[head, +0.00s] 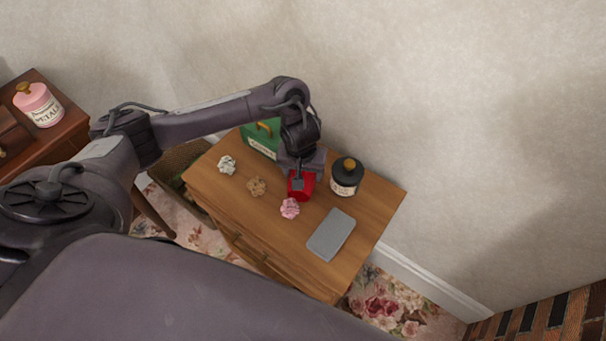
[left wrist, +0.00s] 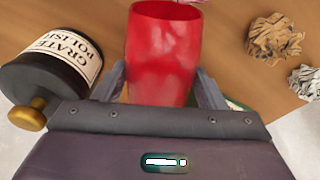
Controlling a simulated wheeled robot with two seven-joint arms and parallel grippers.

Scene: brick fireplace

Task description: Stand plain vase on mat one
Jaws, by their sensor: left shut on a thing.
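A plain red vase (head: 301,186) is at the middle of the wooden cabinet top, and it fills the upper middle of the left wrist view (left wrist: 163,50). My left gripper (head: 299,172) reaches down from above and is shut on the vase, with a finger on each side (left wrist: 163,88). I cannot tell whether the vase's base touches the wood. A grey flat rectangle (head: 331,235), which looks like a mat, lies bare at the front right of the top. No label shows on it. My right gripper is not in view.
On the cabinet top (head: 365,205) stand a black jar of grate polish (head: 346,177) and a green box (head: 259,139). Crumpled balls, white (head: 227,165), brown (head: 256,186) and pink (head: 290,208), lie left of and before the vase. A pink jar (head: 40,104) stands on another cabinet.

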